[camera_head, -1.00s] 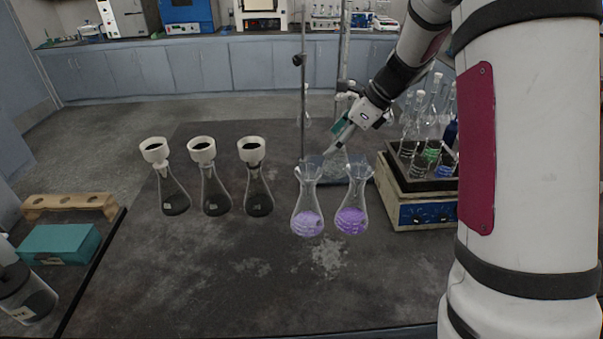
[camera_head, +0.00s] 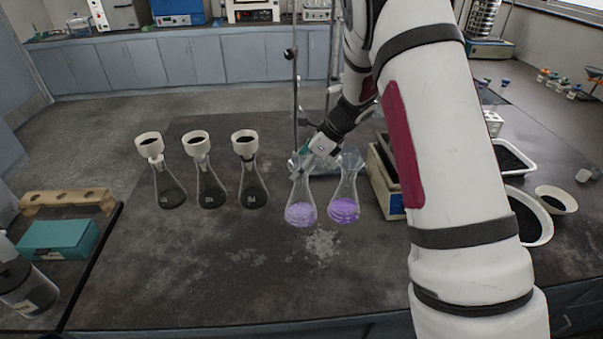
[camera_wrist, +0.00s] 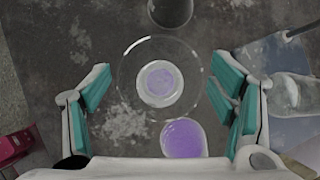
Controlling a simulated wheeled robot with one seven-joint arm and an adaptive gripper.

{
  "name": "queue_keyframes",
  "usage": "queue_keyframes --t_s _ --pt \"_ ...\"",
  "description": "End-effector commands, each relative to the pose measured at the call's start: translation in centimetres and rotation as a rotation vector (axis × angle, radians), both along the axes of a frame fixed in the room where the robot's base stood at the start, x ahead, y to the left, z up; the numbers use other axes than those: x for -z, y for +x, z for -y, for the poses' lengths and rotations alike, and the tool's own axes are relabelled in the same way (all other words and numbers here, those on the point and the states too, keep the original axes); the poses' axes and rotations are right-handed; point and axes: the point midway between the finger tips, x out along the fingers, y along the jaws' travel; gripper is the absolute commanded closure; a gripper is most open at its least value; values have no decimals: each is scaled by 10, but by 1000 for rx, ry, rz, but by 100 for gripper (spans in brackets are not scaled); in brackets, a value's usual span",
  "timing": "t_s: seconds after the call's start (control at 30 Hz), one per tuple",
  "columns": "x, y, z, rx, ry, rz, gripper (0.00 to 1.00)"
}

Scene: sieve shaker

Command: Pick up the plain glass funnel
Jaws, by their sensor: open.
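Two clear conical flasks with purple liquid stand side by side mid-table, the left flask (camera_head: 300,208) and the right flask (camera_head: 344,205). Each has a clear glass funnel in its neck, the left funnel (camera_head: 299,172) and the right funnel (camera_head: 350,163). My gripper (camera_head: 303,158) is at the top of the left funnel and partly hides it. In the wrist view, a round clear funnel rim (camera_wrist: 130,58) lies between the teal pads of my open gripper (camera_wrist: 160,98), with purple liquid below. I cannot tell whether a pad touches it.
Three flasks with dark contents and white funnels (camera_head: 197,145) stand to the left. A stand rod (camera_head: 295,90) rises just behind my gripper. A box (camera_head: 384,185) is to the right, partly behind my arm.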

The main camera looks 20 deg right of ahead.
Motion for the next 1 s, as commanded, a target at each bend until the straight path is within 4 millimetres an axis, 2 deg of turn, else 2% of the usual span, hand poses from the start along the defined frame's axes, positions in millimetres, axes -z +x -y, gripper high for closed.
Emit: queue_keyframes --t_s 0.1,0.33,0.53,0.57,0.87,1.0 --pt "6 2 -3 -1 0 -1 22" --pt "7 3 -3 0 0 0 25" --pt "6 2 -3 0 0 0 70" --pt "6 2 -3 0 0 0 72" --pt "6 3 -3 0 1 1 72" --pt "-5 4 -3 -1 0 5 72"
